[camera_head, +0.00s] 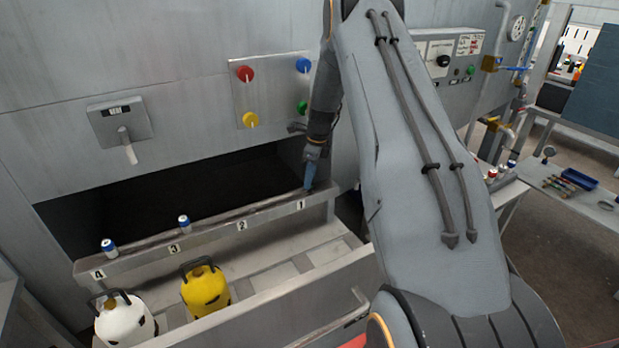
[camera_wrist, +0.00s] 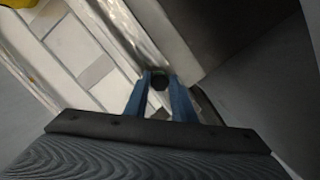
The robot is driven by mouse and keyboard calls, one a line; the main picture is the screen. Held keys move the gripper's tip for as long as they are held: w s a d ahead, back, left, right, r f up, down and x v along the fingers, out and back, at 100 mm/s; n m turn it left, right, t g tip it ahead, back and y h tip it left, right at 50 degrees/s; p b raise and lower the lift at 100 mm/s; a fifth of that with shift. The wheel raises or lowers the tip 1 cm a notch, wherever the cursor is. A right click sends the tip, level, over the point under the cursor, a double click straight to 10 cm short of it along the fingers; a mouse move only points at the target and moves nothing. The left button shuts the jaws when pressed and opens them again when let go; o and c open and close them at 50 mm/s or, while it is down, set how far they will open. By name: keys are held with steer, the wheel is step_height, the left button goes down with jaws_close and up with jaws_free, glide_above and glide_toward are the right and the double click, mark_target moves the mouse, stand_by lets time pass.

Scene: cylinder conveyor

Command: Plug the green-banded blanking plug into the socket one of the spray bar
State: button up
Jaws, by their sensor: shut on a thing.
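The spray bar (camera_head: 205,237) runs along the front of the dark opening, with labels 4, 3, 2 and 1 from left to right. My gripper (camera_head: 309,186) is at its right end, just above label 1. In the wrist view my blue fingers (camera_wrist: 160,84) are shut on a dark round thing (camera_wrist: 159,79). Its band colour does not show, so I cannot confirm it is the green-banded plug. The fingers hide socket one, and I cannot tell how deep the held thing sits. White plugs with blue bands stand upright at 4 (camera_head: 109,248) and 3 (camera_head: 184,224). No plug shows at 2.
A white jug (camera_head: 125,322) and a yellow jug (camera_head: 205,291) stand in the trough before the bar. Coloured knobs (camera_head: 245,74) are on the wall panel above. More small plugs (camera_head: 491,176) and a bench (camera_head: 590,212) with a blue tray (camera_head: 579,178) are at right.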

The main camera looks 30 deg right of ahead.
steer(key=shift+f, duration=0.35)
steer(key=o, duration=1.1)
steer(key=shift+o, duration=0.2)
steer(key=shift+s+d+r+p, duration=0.15)
steer(key=shift+r+p, duration=0.35)
steer(key=shift+r, duration=0.8)
steer(key=shift+s+d+r+p, duration=0.15)
steer(key=shift+r+p, duration=0.35)
steer(key=shift+r, duration=0.75)
steer(key=shift+s+d+r+p, duration=0.15)
steer(key=shift+r+p, duration=0.35)
steer(key=shift+r, duration=0.8)
